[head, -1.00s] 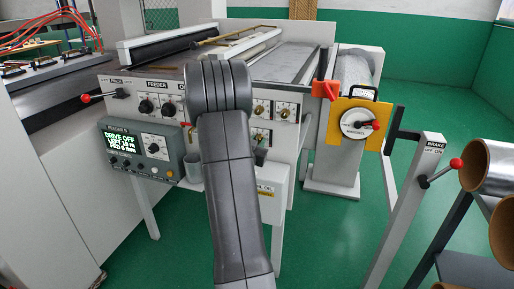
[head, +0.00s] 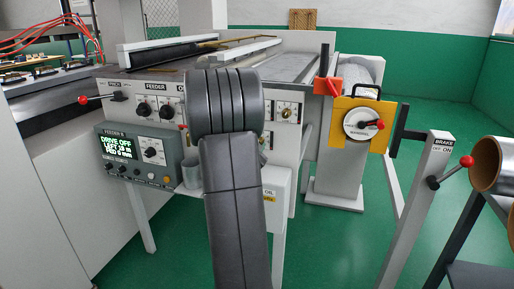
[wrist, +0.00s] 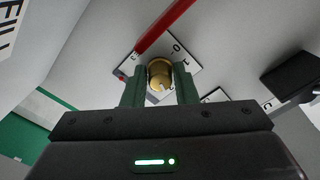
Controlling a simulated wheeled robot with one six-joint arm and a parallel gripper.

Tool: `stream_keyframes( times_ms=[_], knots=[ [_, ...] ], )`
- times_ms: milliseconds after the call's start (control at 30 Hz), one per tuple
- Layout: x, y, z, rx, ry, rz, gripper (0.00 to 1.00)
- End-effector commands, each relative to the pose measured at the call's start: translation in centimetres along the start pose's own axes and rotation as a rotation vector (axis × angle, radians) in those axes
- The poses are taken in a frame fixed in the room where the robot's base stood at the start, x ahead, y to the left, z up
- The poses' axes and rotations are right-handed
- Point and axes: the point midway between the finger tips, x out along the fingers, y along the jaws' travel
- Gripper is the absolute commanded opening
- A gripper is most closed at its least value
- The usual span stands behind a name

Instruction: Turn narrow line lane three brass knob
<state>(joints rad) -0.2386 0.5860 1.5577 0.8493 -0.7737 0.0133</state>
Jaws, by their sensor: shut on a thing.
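In the wrist view a brass knob (wrist: 159,72) sits on a small white dial plate (wrist: 182,60) with dark marks. My gripper (wrist: 160,88) has its two green fingers on either side of this knob and is shut on it. The knob's pointer direction is hard to make out. In the head view my own arm hides the gripper and the held knob. Another brass knob on a white plate (head: 287,112) shows just right of my arm. Which lane the held knob belongs to cannot be read.
A red lever (wrist: 165,27) passes close to the held knob, and a dark block (wrist: 292,75) juts out at right. In the head view the feeder control box (head: 138,155) and a grey cup (head: 191,173) are left of my arm. An orange-yellow dial unit (head: 360,124) stands right.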

Motion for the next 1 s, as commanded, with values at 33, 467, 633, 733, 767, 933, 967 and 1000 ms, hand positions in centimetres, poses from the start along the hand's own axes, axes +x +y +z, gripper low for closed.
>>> stream_keyframes(
  times_ms=[33, 467, 633, 733, 767, 933, 967, 1000],
  knots=[
    [0.0, 0.0, 0.0, 0.003, 0.0, 0.0, 0.03],
    [0.0, 0.0, 0.0, 0.003, 0.001, 0.0, 0.47],
    [0.0, 0.0, 0.0, 0.002, 0.0, 0.0, 0.48],
    [0.0, 0.0, 0.0, 0.002, 0.0, 0.0, 0.48],
    [-0.1, 0.0, 0.0, 0.002, 0.0, 0.0, 0.48],
    [-1.7, -0.1, 0.0, 0.002, -0.001, 0.0, 0.48],
    [-2.3, -0.1, 0.0, 0.002, -0.002, -0.001, 0.48],
    [-3.1, -0.1, 0.0, 0.002, -0.002, -0.001, 0.48]
  ],
)
